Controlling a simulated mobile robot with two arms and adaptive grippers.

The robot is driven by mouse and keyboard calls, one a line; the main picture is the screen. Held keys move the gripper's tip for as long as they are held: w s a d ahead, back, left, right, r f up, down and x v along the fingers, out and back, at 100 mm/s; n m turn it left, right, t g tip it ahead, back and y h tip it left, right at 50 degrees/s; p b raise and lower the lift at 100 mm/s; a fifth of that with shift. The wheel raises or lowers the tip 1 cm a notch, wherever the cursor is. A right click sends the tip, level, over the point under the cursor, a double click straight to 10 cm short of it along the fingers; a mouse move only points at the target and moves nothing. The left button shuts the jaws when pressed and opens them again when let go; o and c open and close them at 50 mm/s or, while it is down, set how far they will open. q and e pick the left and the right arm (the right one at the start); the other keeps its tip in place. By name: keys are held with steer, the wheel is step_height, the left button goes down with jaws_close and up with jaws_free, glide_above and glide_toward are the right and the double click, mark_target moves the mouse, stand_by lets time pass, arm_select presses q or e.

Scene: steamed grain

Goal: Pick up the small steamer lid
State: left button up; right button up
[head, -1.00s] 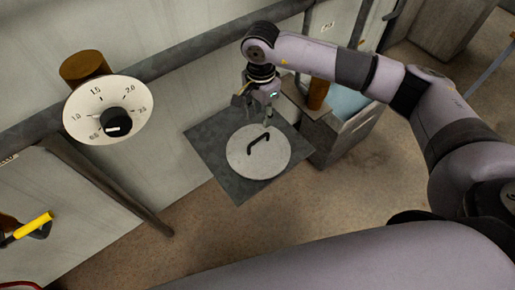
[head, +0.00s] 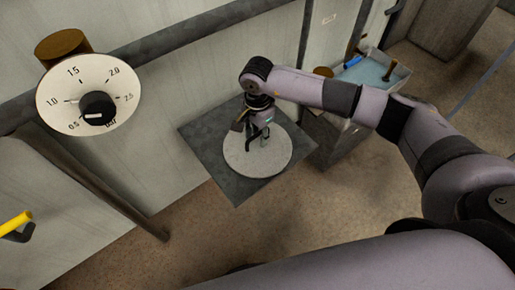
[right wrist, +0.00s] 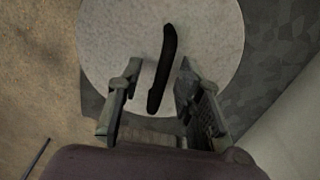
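The small steamer lid (head: 246,165) is a round, light grey disc with a dark bar handle. It lies on a square dark grey plate (head: 238,189) beside the wall. In the right wrist view the lid (right wrist: 215,40) fills the upper middle, and its black handle (right wrist: 162,68) stands between my fingers. My right gripper (head: 262,139) is over the lid at the handle, pointing down. In the wrist view the right gripper (right wrist: 155,85) is open, with a finger on each side of the handle and gaps visible. My left gripper is not in view.
A white dial (head: 88,95) with a black knob is on the left. A grey bin (head: 372,72) with a blue item and tools stands right of the plate. A pipe runs along the wall. A yellow handle (head: 15,223) shows at far left. Brown floor lies in front.

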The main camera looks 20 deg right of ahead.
steer(key=shift+c, duration=0.5)
jaws_close()
steer(key=shift+r, duration=0.1)
stand_by(0.5)
